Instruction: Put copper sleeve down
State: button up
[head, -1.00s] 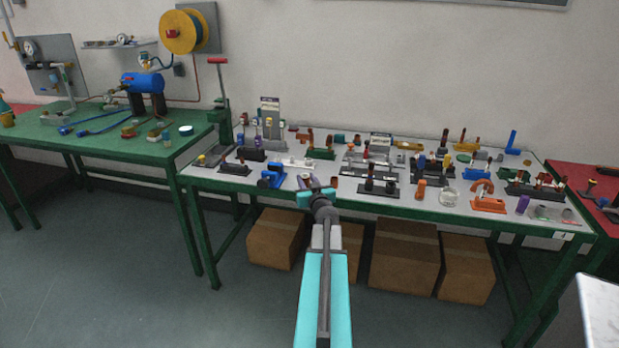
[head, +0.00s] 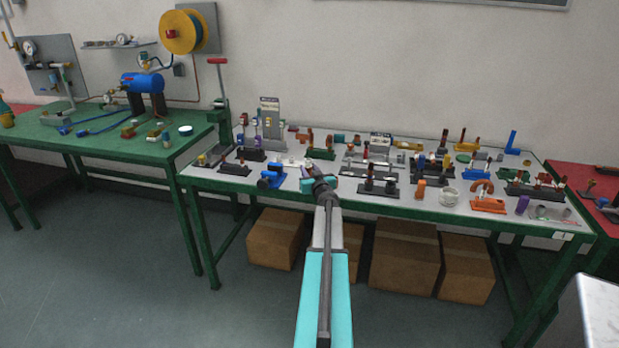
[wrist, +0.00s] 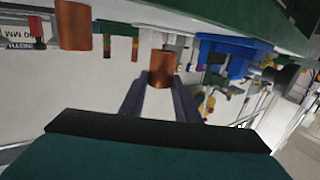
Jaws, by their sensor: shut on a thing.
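The copper sleeve (wrist: 162,68) is a short copper-coloured cylinder at the tips of my gripper (wrist: 159,84) in the wrist view. The two dark fingers are shut on it from either side. In the head view my gripper (head: 315,172) is over the front part of the right-hand workbench (head: 380,203). The sleeve cannot be made out there, behind my wrist. Whether the sleeve touches the bench top cannot be told.
Another copper cylinder (wrist: 73,25) stands left of the held sleeve in the wrist view. A blue fixture (head: 272,176) stands left of my gripper, and a black holder with dark posts (head: 379,187) stands right. Several small parts crowd the bench behind.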

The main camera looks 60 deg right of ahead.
jog(key=shift+d, duration=0.1)
dwell(0.3)
jog(key=shift+w+d, duration=0.25)
jog(key=shift+d, duration=0.2)
jog(key=shift+a+f+b, duration=0.1)
jog(key=shift+f+b, duration=0.4)
jog(key=shift+f, duration=1.3)
jog(key=shift+f, duration=0.1)
jog(key=o, duration=1)
jog(key=shift+o, duration=0.2)
jog(key=v, duration=1.2)
